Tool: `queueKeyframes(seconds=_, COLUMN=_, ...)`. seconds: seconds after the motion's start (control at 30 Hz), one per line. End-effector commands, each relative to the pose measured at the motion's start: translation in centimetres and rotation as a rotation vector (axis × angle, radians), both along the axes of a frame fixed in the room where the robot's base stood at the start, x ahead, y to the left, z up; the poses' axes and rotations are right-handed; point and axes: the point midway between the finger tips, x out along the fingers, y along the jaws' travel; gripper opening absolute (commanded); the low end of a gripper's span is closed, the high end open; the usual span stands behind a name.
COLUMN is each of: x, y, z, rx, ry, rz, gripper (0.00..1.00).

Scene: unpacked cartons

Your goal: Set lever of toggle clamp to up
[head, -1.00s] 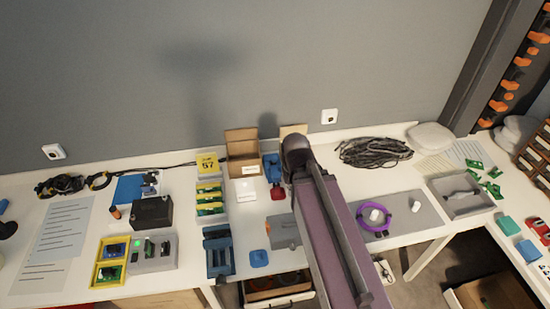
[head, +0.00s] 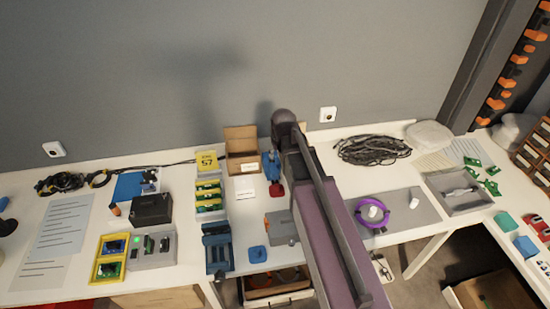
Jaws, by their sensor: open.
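A small blue device with a red part at its near end, which looks like the toggle clamp (head: 271,166), stands on the white workbench in the head view, just left of my arm. It is too small here to tell its lever's position. My arm runs up from the lower right, and its dark upper joint is just right of this device. My gripper does not show; it may be hidden behind my arm.
An open cardboard box (head: 240,141) stands behind and left of the clamp. A grey block (head: 281,228) and a blue fixture (head: 217,249) are nearer the front edge. Black cable (head: 372,150) and a grey tray (head: 462,205) lie to the right.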

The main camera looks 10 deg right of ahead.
Motion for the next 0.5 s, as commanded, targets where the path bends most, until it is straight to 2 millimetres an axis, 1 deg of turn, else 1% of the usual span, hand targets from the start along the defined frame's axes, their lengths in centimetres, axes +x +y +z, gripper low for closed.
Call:
queueKeyframes(seconds=0.03, x=2.4, y=0.2, z=0.0, rx=-0.008, ry=-0.029, rz=0.021, gripper=0.68)
queueKeyframes(seconds=0.1, x=4.2, y=0.3, z=0.2, rx=-0.017, ry=-0.064, rz=0.046, gripper=0.68)
queueKeyframes(seconds=0.2, x=5.8, y=0.4, z=0.4, rx=-0.028, ry=-0.096, rz=0.070, gripper=0.68)
queueKeyframes(seconds=0.3, x=6.3, y=0.5, z=0.5, rx=-0.034, ry=-0.111, rz=0.081, gripper=0.68)
queueKeyframes(seconds=0.5, x=6.3, y=0.5, z=0.5, rx=-0.033, ry=-0.113, rz=0.082, gripper=0.68)
